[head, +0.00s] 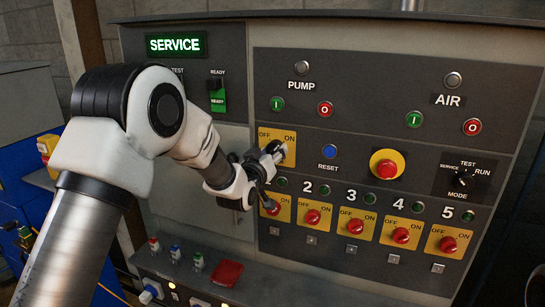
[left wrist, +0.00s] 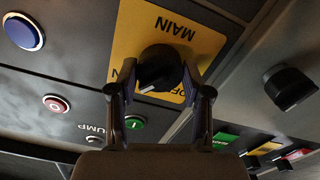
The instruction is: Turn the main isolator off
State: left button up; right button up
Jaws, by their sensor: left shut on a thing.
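The main isolator is a black knob (left wrist: 158,66) on a yellow plate (left wrist: 135,30) marked MAIN, upside down in the left wrist view. The plate (head: 278,134) shows OFF and ON in the head view, where my gripper largely covers the knob. My left gripper (head: 273,153) is at the plate, and in the left wrist view its fingers (left wrist: 158,82) are shut on the knob's two sides. A white mark on the knob points to the lower left there, but its exact setting is hard to tell. My right gripper is in neither view.
A row of red rotary switches (head: 312,217) on yellow plates lies just below my gripper. A blue reset button (head: 330,151) and a red emergency button (head: 387,167) are to its right. A green-lit display (head: 176,45) reads SERVICE.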

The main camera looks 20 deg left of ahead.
pick_arm(q)
jog(key=n+b, duration=0.8)
jog(key=n, duration=0.4)
jog(key=shift+f, duration=0.1)
jog(key=n+b, duration=0.2)
jog(key=n, duration=0.2)
jog(key=shift+n, duration=0.3)
jog(key=o, duration=1.2)
jog(key=shift+c, duration=0.2)
